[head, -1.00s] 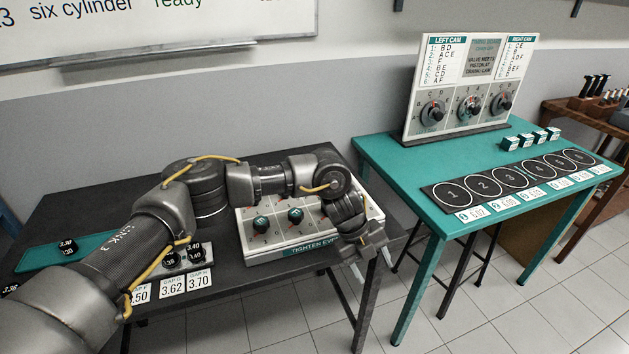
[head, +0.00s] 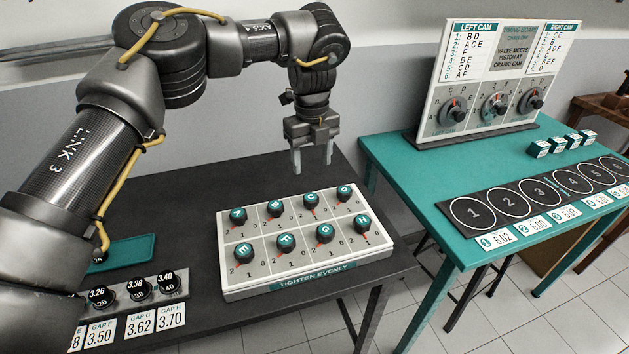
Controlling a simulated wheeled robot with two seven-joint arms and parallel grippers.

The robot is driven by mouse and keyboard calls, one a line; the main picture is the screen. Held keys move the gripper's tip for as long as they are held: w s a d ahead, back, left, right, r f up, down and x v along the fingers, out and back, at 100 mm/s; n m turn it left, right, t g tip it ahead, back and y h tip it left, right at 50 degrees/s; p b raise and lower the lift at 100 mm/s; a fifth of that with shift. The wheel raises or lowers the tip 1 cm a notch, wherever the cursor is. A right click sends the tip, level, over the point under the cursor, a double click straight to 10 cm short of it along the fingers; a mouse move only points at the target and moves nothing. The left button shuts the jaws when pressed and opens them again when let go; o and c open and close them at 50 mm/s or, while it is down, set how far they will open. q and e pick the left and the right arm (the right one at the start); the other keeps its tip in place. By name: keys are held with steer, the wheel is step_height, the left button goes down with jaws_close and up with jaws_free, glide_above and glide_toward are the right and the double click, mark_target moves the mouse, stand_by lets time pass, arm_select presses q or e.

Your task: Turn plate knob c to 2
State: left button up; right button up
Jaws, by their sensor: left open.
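The plate (head: 231,289) is a pale panel marked "TIGHTEN EVENLY", with two rows of dark knobs with teal lettered caps, on the black table. Plate knob c (head: 310,199) is the third knob from the left in the back row. It has a small red pointer near its front side; its exact setting is too small to read. My left gripper (head: 312,161) is open and empty, fingers pointing down, above the back edge of the plate and apart from the knobs. It appears behind and above knob c. My right gripper is not in view.
Other knobs stand close around knob c, including knob b (head: 274,208), knob d (head: 344,191) and knob g (head: 324,232). A rack of black gap pieces (head: 138,289) sits front left. A teal table (head: 420,187) with a timing board (head: 443,122) stands right.

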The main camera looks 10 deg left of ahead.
mark_target(310, 197)
arm_select(q)
steer(key=shift+s+a+f, duration=0.1)
steer(key=shift+s+f, duration=0.15)
steer(key=shift+f, duration=0.2)
steer(key=shift+s+a+f, duration=0.1)
steer(key=shift+s+f, duration=0.15)
steer(key=shift+f, duration=0.2)
steer(key=f+p, duration=0.1)
steer(key=f, duration=0.6)
steer(key=shift+w+f, duration=0.1)
steer(key=shift+w, duration=0.1)
steer(key=shift+f+p, duration=0.3)
steer(key=shift+f, duration=0.45)
steer(key=shift+d, duration=0.1)
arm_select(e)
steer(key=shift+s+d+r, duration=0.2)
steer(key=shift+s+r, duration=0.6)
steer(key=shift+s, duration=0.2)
arm_select(q)
steer(key=shift+c, duration=0.5)
steer(key=c, duration=0.9)
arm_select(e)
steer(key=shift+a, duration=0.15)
